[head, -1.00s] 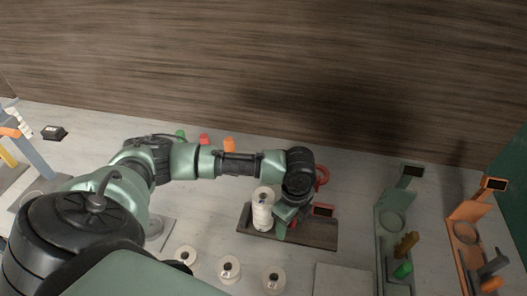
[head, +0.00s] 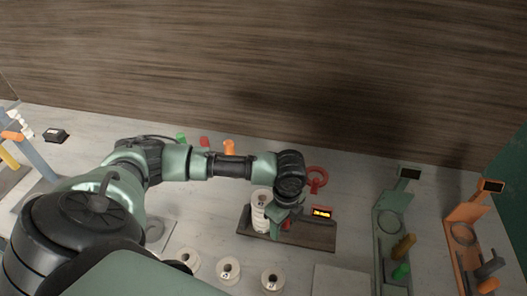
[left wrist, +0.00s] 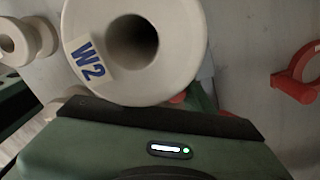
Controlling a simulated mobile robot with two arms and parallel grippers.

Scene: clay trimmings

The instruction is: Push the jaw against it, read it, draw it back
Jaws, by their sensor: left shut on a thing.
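The measuring gauge has a dark board (head: 312,236) and a small display (head: 322,212), which is lit orange; its digits are too small to read. A cream ribbed cylinder (head: 261,212) stands upright at the board's left end. In the left wrist view this hollow cylinder (left wrist: 185,75) carries the label W2. My left gripper (head: 283,219) is low over the board, just right of the cylinder, shut on the red sliding jaw, mostly hidden beneath it. The jaw appears to meet the cylinder, but the contact is hidden. My right gripper is not seen.
Several cream spools (head: 229,269) stand in front of the board. A red ring-shaped thing (head: 317,177) is behind it. A green stand (head: 391,222) and an orange stand (head: 463,233) are at the right. A pale plate (head: 340,281) lies in front.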

